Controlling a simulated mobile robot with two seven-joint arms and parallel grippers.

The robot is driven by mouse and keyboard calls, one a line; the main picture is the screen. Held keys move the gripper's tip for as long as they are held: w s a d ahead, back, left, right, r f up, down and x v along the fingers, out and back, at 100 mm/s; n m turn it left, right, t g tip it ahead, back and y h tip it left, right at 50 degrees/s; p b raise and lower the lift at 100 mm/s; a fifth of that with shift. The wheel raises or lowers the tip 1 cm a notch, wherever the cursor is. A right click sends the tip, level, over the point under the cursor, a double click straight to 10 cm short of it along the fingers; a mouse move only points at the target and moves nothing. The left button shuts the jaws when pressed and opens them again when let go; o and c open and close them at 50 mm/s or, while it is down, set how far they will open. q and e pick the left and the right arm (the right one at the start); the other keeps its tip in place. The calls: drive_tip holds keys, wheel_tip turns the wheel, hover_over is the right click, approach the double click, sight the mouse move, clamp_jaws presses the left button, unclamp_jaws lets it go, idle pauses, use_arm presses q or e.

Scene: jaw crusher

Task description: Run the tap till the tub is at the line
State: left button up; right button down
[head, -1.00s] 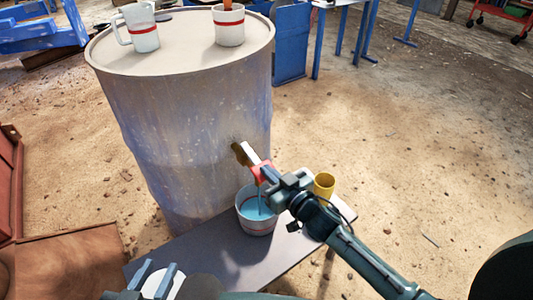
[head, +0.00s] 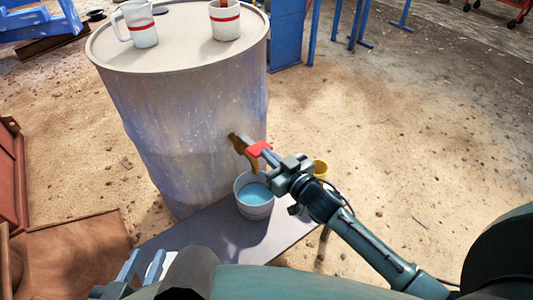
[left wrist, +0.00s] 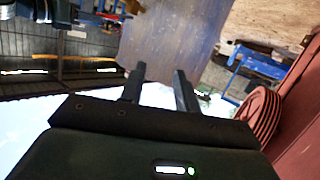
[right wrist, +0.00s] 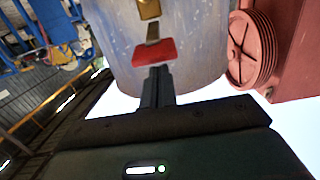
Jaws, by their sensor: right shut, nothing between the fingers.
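The tap (head: 243,145) is brass with a red-ended lever (head: 260,148), low on the side of the big drum (head: 185,120). The tub (head: 254,209), white with reddish bands, stands upright on a grey bench below the spout. Blue water (head: 256,192) lies in it; I cannot tell its level against the line. No stream shows under the spout now. My right gripper (head: 273,158) is shut and empty beside the lever's red end (right wrist: 153,52); contact is unclear. My left gripper (left wrist: 157,82) is open and empty, and it shows at the bottom left of the head view (head: 142,268).
A white jug (head: 140,24) and a red-banded mug (head: 225,20) stand on the drum top. A yellow cup (head: 320,168) is partly hidden behind my right gripper. The grey bench (head: 210,235) is clear left of the tub. Sandy floor lies open to the right.

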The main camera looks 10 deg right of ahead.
drive_tip(key=v, duration=0.8)
drive_tip(key=shift+s+d+f+p, duration=0.2)
drive_tip(key=shift+s+f+p, duration=0.1)
drive_tip(key=shift+f, duration=0.15)
